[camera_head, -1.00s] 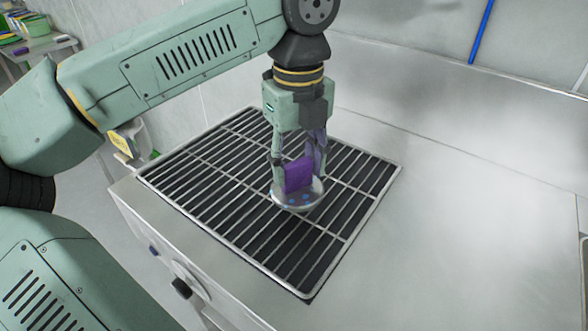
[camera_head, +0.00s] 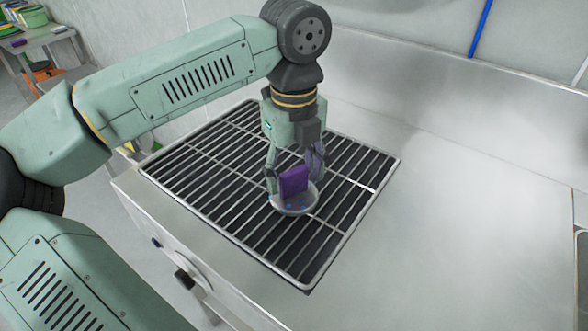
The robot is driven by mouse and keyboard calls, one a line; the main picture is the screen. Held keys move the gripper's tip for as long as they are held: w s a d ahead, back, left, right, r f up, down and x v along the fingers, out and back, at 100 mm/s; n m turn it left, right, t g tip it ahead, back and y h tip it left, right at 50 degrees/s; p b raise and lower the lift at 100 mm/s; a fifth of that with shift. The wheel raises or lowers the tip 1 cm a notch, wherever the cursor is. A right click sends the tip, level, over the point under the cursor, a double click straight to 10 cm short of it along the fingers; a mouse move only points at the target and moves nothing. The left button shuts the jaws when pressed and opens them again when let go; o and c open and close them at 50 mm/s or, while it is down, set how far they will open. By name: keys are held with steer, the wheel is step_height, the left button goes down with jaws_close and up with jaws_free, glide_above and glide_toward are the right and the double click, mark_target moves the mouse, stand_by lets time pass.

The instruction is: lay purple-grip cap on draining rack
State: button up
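The purple-grip cap is a shallow round metal dish (camera_head: 294,207) with an upright purple grip block (camera_head: 293,182) and small blue spots. It is at the right-middle part of the draining rack (camera_head: 228,217), a dark grate of metal bars. My gripper (camera_head: 294,180) points down, with one finger on each side of the purple block, and looks shut on it. The dish is at or very close to the bars; its underside is hidden, so I cannot tell whether it touches. It looks about level.
The rack is set in a steel worktop (camera_head: 450,230), whose right side is bare. A pale wall with a blue vertical strip (camera_head: 481,27) stands behind. A side table (camera_head: 42,40) with green and yellow containers is at far left. The rest of the rack is empty.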

mark_target(295, 170)
steer(key=shift+o, duration=0.2)
steer(key=shift+r, duration=0.25)
step_height(295, 170, up, 12)
steer(key=b, duration=0.1)
stand_by(0.4)
